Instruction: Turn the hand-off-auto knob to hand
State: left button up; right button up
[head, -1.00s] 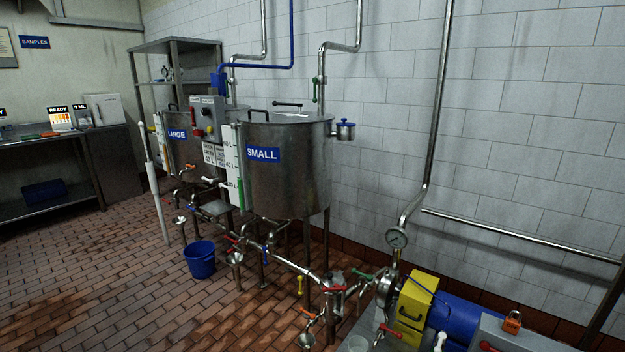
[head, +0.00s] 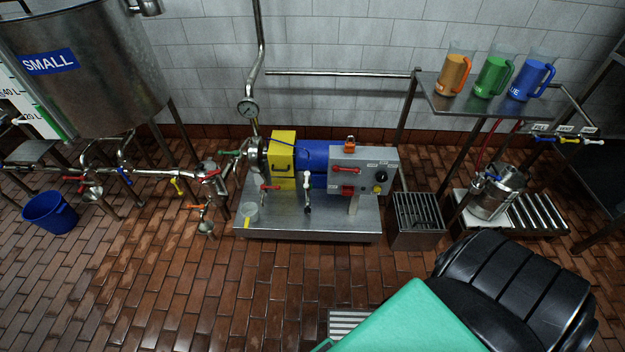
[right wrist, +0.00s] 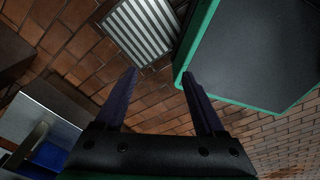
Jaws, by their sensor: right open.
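The grey control box (head: 362,168) stands on the steel pump skid in the head view, right of the blue motor. A dark round knob (head: 381,176) is on the right of its face, with a small yellow part below it. A red lever handle (head: 346,170) and a red part (head: 347,190) are to its left. The labels are too small to read, so I cannot tell the knob's setting. My right gripper (right wrist: 160,73) is open and empty over the tiled floor in the right wrist view, away from the box. My left gripper is not in view.
The steel skid (head: 310,226) carries a yellow guard (head: 283,152) and the blue motor. Orange, green and blue jugs stand on a shelf (head: 478,103). Open brick floor (head: 270,290) lies in front of the skid.

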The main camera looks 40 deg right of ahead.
aim_at(381, 177)
jog(key=z, duration=1.55)
